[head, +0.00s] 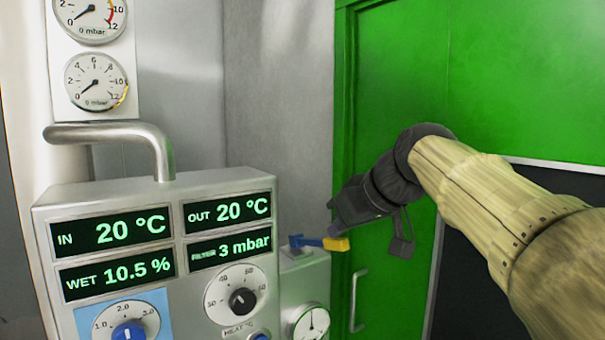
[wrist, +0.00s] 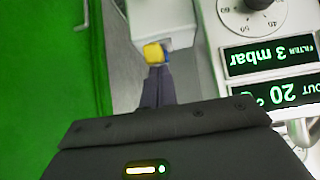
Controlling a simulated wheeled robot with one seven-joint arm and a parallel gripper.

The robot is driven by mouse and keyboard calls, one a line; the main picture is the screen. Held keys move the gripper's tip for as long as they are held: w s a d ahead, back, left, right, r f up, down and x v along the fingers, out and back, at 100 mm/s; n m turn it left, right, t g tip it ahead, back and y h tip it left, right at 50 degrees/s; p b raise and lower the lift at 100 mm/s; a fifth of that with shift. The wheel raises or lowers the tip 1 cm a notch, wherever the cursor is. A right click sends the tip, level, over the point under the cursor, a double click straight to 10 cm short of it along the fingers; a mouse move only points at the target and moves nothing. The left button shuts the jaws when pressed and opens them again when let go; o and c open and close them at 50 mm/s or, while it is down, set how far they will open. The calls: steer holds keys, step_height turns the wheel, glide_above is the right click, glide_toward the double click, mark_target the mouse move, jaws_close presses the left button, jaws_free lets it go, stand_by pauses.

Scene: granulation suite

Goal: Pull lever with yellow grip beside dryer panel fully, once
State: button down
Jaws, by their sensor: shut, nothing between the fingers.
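The lever (head: 312,241) has a blue arm and a yellow grip (head: 336,244). It sticks out to the right from the top of a small grey box (head: 300,268) beside the dryer panel (head: 178,195). My gripper (head: 335,223) is just above the yellow grip in the head view. In the wrist view its dark fingers (wrist: 156,76) are together and empty, their tips at the lower edge of the yellow grip (wrist: 154,53). I cannot tell whether they touch it. Part of the blue arm shows beside the grip.
A green door (head: 395,110) with a metal handle (head: 355,298) stands behind my arm. The panel carries lit displays, a heat knob (head: 242,300) and a bent pipe (head: 115,132) above it. Two pressure gauges (head: 95,82) hang at upper left. A round dial (head: 311,324) sits below the lever.

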steer(key=shift+w+a+r+p, duration=0.1)
steer(key=shift+w+r+p, duration=0.1)
steer(key=shift+r+p, duration=0.55)
steer(key=shift+w+a+r+p, duration=0.1)
steer(key=shift+w+r+p, duration=0.05)
steer(key=shift+r+p, duration=0.55)
steer(key=shift+w+a+r+p, duration=0.1)
steer(key=shift+w+r+p, duration=0.1)
steer(key=shift+r+p, duration=0.55)
steer(key=s+f+b+v, duration=0.1)
steer(key=v, duration=0.8)
steer(key=shift+s+d+f+b, duration=0.25)
steer(key=shift+d+b, duration=0.05)
steer(key=shift+d, duration=0.2)
steer(key=shift+w, duration=0.1)
steer(key=w+d+f+m+g+h+p, duration=0.1)
steer(key=d+f+m+h, duration=0.15)
steer(key=f, duration=0.95)
steer(key=w+d+f+m+g+h, duration=0.1)
steer(key=f+m+g, duration=0.15)
steer(key=f, duration=0.95)
steer(key=s+f+m+g+h, duration=0.1)
steer(key=s+f, duration=0.5)
steer(key=f, duration=0.3)
steer(key=s+d+f+g+p, duration=0.1)
steer(key=s+f, duration=0.5)
steer(key=f, duration=0.4)
steer(key=shift+s+f+m+h, duration=0.15)
steer(key=shift+f+m+h, duration=0.2)
steer(key=shift+m, duration=0.05)
